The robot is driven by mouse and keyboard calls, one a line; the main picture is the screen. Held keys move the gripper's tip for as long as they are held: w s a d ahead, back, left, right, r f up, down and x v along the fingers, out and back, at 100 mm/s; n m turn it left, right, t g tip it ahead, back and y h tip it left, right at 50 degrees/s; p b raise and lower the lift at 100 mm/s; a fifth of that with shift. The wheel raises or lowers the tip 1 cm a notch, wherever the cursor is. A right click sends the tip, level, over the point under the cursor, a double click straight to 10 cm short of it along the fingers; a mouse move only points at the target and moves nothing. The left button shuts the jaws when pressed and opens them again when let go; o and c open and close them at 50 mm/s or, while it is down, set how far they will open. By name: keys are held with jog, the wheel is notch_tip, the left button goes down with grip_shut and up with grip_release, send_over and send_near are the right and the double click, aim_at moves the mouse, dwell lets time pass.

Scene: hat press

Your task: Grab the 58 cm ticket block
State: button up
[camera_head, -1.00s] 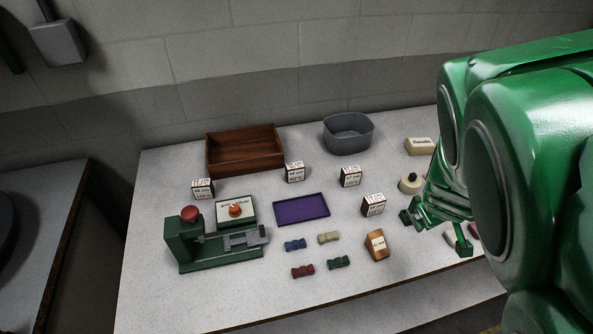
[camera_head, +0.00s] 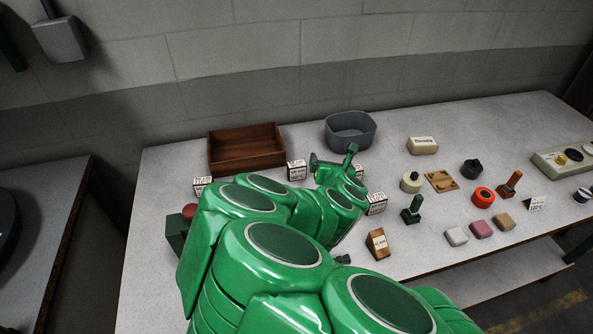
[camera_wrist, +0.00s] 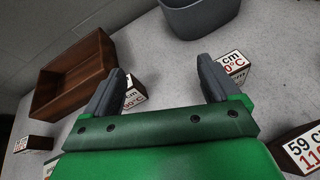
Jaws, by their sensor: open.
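Several white-faced ticket blocks stand on the grey table; in the head view one is at the far left (camera_head: 202,184), one in front of the wooden box (camera_head: 297,170), one mostly hidden behind my gripper (camera_head: 359,172), one to the right of my arm (camera_head: 376,204). In the wrist view the lower-right block reads 59 cm (camera_wrist: 300,150). The block by my right finger shows "cm" and "0°C" (camera_wrist: 232,65), its number covered. I cannot tell which block reads 58 cm. My gripper (camera_head: 333,160) is open and empty, its fingers (camera_wrist: 160,70) spread between two blocks.
The brown wooden box (camera_head: 246,147) and the grey bin (camera_head: 350,131) stand at the back. A wooden wedge (camera_head: 377,244), green stamp (camera_head: 412,210) and orange roll (camera_head: 483,197) are to the right. My arm hides the table's middle and most of the press.

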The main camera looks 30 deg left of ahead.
aim_at(298, 167)
jog(key=s+a+f+n, duration=0.1)
jog(key=a, duration=0.1)
jog(key=s+a+f+n+g+y, duration=0.1)
jog(key=s+a+n, duration=0.1)
jog(key=s+a+f+n+g+y, duration=0.1)
jog(key=a+n, duration=0.1)
jog(key=shift+s+f, duration=0.15)
jog(key=shift+s, duration=0.1)
jog(key=shift+x, duration=3.9)
jog(key=shift+s, duration=0.1)
jog(key=shift+c, duration=0.4)
jog(key=c, duration=1)
